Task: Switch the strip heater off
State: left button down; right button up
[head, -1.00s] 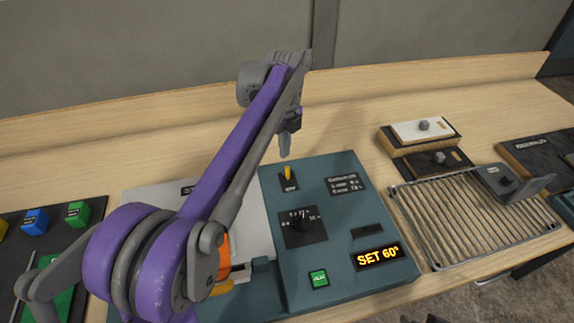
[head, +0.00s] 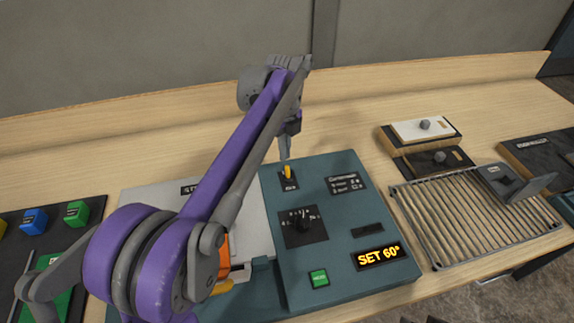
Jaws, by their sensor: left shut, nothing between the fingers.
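The strip heater's teal console (head: 345,222) stands on the bench, with its light grey plate (head: 257,215) to the left, partly hidden by my left arm. A yellow toggle switch (head: 288,172) sits near the console's top left corner on a dark label plate. My left gripper (head: 285,154) is shut and empty, its tip pointing down just behind or above the toggle; I cannot tell if it touches. Below are a black dial (head: 303,227), a green button (head: 319,278) and a lit display (head: 380,256) reading SET 60°. My right gripper does not show.
A wire rack (head: 462,215) stands to the right with a grey bracket on it. At the left, a dark board carries blue (head: 34,220) and green (head: 77,213) blocks. The bench behind the console is clear.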

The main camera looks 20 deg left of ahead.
aim_at(287, 166)
pick_arm(q)
jog(key=shift+f+b, duration=0.3)
jog(key=shift+f, duration=0.6)
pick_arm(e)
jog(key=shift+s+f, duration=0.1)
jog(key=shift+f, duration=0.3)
pick_arm(q)
jog(key=shift+s+d, duration=0.15)
jog(key=shift+s+d, duration=0.65)
jog(key=shift+s, duration=0.2)
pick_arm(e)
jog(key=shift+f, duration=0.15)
pick_arm(q)
notch_tip(287, 166, up, 7)
jog(key=p, duration=0.4)
jog(key=shift+w+a, duration=0.3)
jog(key=shift+w, duration=0.1)
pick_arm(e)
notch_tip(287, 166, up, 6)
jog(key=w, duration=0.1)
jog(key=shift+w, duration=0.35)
pick_arm(q)
jog(key=shift+s, duration=0.1)
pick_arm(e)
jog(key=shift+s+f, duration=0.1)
